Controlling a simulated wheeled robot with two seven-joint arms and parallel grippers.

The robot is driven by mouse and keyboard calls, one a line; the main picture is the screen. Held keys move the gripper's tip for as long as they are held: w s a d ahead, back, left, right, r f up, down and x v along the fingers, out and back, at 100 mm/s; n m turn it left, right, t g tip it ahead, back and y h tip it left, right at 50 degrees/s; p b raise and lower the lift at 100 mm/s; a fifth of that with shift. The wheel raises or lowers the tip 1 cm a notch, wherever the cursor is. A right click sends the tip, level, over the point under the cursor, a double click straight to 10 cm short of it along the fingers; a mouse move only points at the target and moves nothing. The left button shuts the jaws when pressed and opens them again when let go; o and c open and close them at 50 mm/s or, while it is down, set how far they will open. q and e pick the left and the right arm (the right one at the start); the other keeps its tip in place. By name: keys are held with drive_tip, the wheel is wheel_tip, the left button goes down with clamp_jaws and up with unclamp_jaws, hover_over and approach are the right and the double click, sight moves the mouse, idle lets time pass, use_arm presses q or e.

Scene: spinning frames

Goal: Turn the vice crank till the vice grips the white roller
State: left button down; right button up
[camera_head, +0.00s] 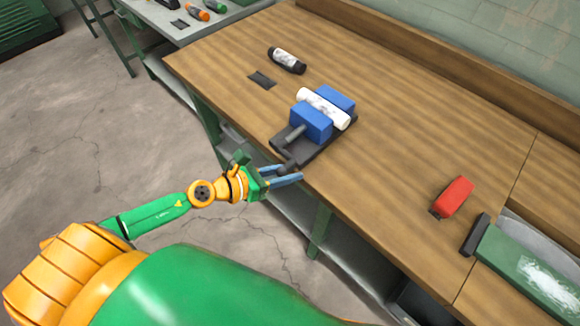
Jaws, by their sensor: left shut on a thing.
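The vice (312,122) has blue jaws on a dark base (323,149) near the left front edge of the wooden bench. The white roller (324,108) lies between its two blue jaws; whether both touch it I cannot tell. The vice crank (287,157) is dark and sticks out at the front of the vice, toward the bench edge. My left gripper (293,175) is at the front edge, its blue fingers at the crank and shut on it; the exact contact is small in view. My right gripper is not in view.
A dark bottle with a white label (287,60) and a dark flat piece (262,79) lie behind the vice. A red block (452,197) and a green machine (530,270) are at the right. The bench middle (410,140) is clear.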

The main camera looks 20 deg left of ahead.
use_arm(q)
drive_tip(key=shift+s+f, duration=0.15)
drive_tip(key=shift+s, duration=0.05)
drive_tip(key=shift+s+a+r, duration=0.1)
drive_tip(key=shift+s+r, duration=0.1)
drive_tip(key=shift+s, duration=0.05)
drive_tip(key=c, duration=1.3)
unclamp_jaws()
drive_tip(key=shift+s, duration=0.1)
drive_tip(key=shift+c, duration=0.2)
drive_tip(key=o, duration=0.7)
drive_tip(key=shift+w, duration=0.25)
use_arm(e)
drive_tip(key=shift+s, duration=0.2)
use_arm(q)
drive_tip(key=shift+b+v, duration=1.8)
drive_tip(key=shift+v, duration=1.75)
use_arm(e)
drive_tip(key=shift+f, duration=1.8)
